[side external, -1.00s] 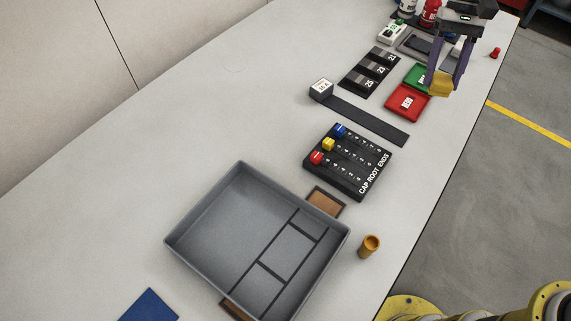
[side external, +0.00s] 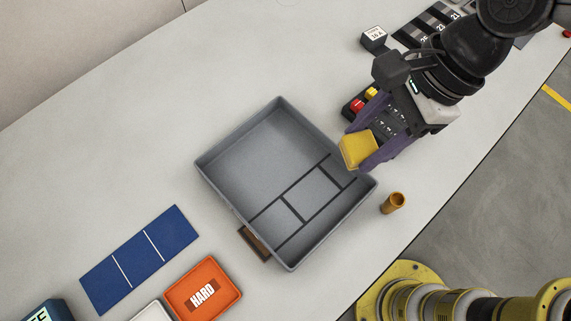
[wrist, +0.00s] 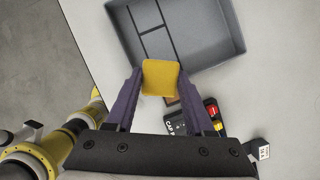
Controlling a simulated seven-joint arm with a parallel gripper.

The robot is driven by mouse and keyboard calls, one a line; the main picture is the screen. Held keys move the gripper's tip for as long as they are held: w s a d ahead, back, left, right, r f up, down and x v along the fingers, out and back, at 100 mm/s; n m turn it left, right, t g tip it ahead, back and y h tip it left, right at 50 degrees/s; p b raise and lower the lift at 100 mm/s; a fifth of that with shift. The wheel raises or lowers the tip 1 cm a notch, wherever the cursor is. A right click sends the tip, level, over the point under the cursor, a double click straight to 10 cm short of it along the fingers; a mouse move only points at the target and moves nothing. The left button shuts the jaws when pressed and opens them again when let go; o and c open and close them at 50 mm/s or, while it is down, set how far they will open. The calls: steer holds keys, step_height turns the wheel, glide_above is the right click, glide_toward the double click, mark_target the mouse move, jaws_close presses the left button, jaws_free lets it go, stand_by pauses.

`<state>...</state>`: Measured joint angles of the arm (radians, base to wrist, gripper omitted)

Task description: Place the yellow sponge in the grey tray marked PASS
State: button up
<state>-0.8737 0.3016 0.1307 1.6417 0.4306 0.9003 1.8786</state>
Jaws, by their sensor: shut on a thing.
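My gripper (side external: 362,146) is shut on the yellow sponge (side external: 355,153), one purple finger on each side of it. In the wrist view, the sponge (wrist: 160,78) sits between the fingertips of my gripper (wrist: 159,82). In the side view the sponge appears over the right edge of a large grey tray (side external: 240,150) with dark dividing lines; it seems raised above the table. This large tray also shows in the wrist view (wrist: 205,30). I see no PASS mark on any tray, so I cannot tell which tray carries it.
An orange tray marked HARD (side external: 208,294), a pale tray (side external: 150,312) cut by the frame and a blue mat (side external: 140,258) lie at lower left. A small orange-brown cup (side external: 393,203) stands right of the large tray. A black block (side external: 392,120) is partly behind my gripper.

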steer(key=s+a, duration=0.2)
glide_toward(261, 164)
steer(key=shift+s+a+f+n, duration=0.45)
steer(key=shift+a+f, duration=0.1)
steer(key=shift+a, duration=0.15)
steer(key=shift+w+a+f, duration=0.25)
steer(key=shift+a+f, duration=0.2)
steer(key=shift+f, duration=1.6)
steer(key=shift+f, duration=0.1)
steer(key=o, duration=1.3)
